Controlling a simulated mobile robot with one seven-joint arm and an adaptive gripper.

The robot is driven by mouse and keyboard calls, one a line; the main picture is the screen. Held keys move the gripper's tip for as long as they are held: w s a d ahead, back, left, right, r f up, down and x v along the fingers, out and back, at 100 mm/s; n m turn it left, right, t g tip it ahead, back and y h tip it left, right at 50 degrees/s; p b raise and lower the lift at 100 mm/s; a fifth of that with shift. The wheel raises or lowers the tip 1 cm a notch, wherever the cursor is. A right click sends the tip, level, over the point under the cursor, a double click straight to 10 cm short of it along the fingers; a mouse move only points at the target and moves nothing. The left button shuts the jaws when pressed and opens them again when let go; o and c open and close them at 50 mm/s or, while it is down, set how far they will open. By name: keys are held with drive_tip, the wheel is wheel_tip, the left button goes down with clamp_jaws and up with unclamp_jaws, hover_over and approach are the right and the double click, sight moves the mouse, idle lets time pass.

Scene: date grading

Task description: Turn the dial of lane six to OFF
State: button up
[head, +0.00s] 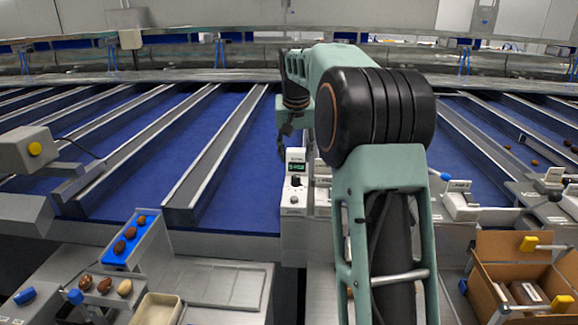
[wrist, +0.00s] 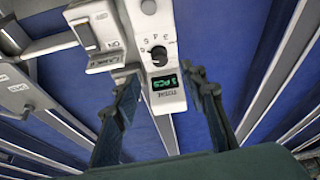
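A white control box (head: 292,203) with a small green display (head: 297,167) and a dark round dial (head: 295,181) stands at the front edge of the blue lanes. In the wrist view the dial (wrist: 159,55) has small marks around it, and the green display (wrist: 164,82) appears below it. I cannot read a lane number or tell the dial's exact setting. My gripper (wrist: 161,78) is open and empty, its two fingers either side of the box's display end and apart from the dial. In the head view my gripper (head: 285,137) hangs just above and behind the box.
A rocker switch (wrist: 88,35) marked ON sits beside the box. In the head view, a blue tray (head: 119,261) with dates and a beige bin (head: 157,309) are at lower left, and a cardboard box (head: 490,250) is at lower right. Raised lane dividers (head: 215,150) run behind.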

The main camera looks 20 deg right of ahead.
sight(296, 176)
drive_tip(key=x, duration=0.7)
drive_tip(key=p+x, duration=0.1)
drive_tip(key=x, duration=0.2)
drive_tip(key=shift+w+d+f, duration=0.1)
drive_tip(key=shift+w+d, duration=0.25)
drive_tip(key=shift+w, duration=0.15)
clamp_jaws()
